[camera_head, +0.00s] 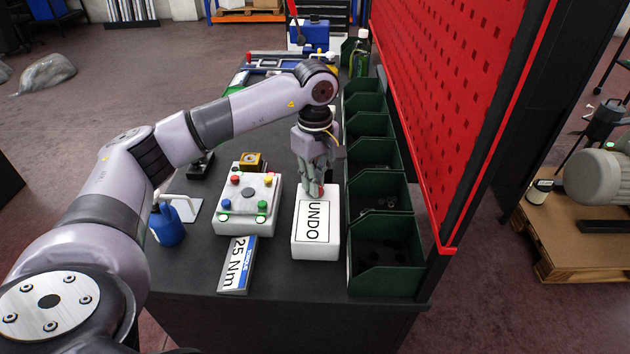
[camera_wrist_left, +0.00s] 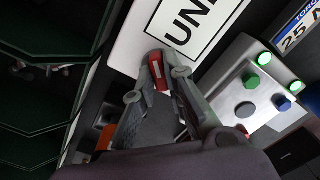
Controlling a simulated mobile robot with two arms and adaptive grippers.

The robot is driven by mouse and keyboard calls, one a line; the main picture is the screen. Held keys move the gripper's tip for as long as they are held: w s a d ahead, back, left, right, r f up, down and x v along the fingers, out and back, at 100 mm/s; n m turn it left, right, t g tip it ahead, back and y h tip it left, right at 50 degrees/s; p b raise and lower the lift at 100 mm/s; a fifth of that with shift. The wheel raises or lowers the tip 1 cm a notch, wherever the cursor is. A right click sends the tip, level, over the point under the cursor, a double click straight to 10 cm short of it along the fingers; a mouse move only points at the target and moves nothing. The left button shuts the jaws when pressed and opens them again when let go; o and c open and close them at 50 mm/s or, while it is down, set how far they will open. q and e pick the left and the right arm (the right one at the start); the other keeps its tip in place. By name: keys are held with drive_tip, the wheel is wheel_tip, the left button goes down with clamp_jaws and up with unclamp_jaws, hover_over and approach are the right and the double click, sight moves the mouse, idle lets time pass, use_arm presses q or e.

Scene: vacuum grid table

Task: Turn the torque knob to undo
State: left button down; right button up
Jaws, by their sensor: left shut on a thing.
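The white torque box (camera_head: 315,247) stands on the dark table with its UNDO label (camera_head: 316,221) facing up. The box and part of the label also show in the wrist view (camera_wrist_left: 133,42). My left gripper (camera_head: 316,190) points down at the far end of the box, just beyond the label. Its fingers are shut on the torque knob (camera_wrist_left: 157,74), seen as a red piece with a white mark between the fingertips. The fingers hide most of the knob in the head view. My right gripper is not in view.
Left of the box are a white button box (camera_head: 248,203) with coloured buttons and a 25 Nm torque sign (camera_head: 238,266). A blue can (camera_head: 167,226) stands further left. Green bins (camera_head: 384,255) line the right side, close to the box, below a red perforated panel (camera_head: 455,90).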

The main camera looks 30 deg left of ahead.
use_arm(q)
drive_tip(key=shift+r, duration=0.1)
drive_tip(key=c, duration=1.6)
unclamp_jaws()
drive_tip(key=shift+c, duration=0.2)
wheel_tip(320, 180, up, 12)
